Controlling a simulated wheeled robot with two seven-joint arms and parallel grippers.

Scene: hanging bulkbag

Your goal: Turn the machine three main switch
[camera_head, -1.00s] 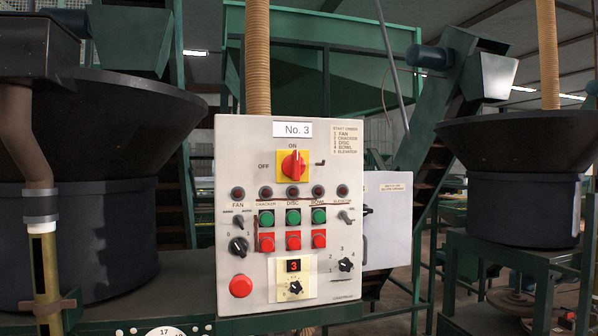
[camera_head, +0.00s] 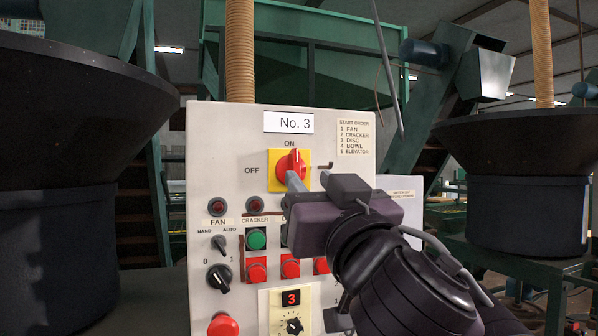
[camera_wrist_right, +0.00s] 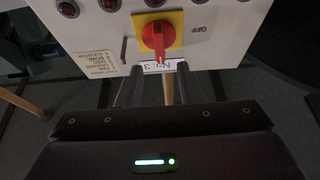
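The machine three main switch (camera_head: 291,163) is a red rotary handle on a yellow square plate, high on the light grey panel (camera_head: 225,140) labelled No. 3. Its handle stands upright, pointing toward ON. OFF is printed to its left. My right gripper (camera_head: 309,181) is in front of the panel, just below and right of the switch, with its body hiding buttons. In the wrist view, upside down, the switch (camera_wrist_right: 157,38) shows between and ahead of the two spread, empty fingers (camera_wrist_right: 158,72). I cannot tell whether they touch it. My left gripper is not in view.
Below the switch are lamps, a green button (camera_head: 256,239), red buttons (camera_head: 257,270) and a black selector knob (camera_head: 219,278). A red stop button (camera_head: 223,325) is at lower left. Large black bowls stand left (camera_head: 75,150) and right (camera_head: 520,215). A light grey box (camera_head: 405,190) is behind the gripper.

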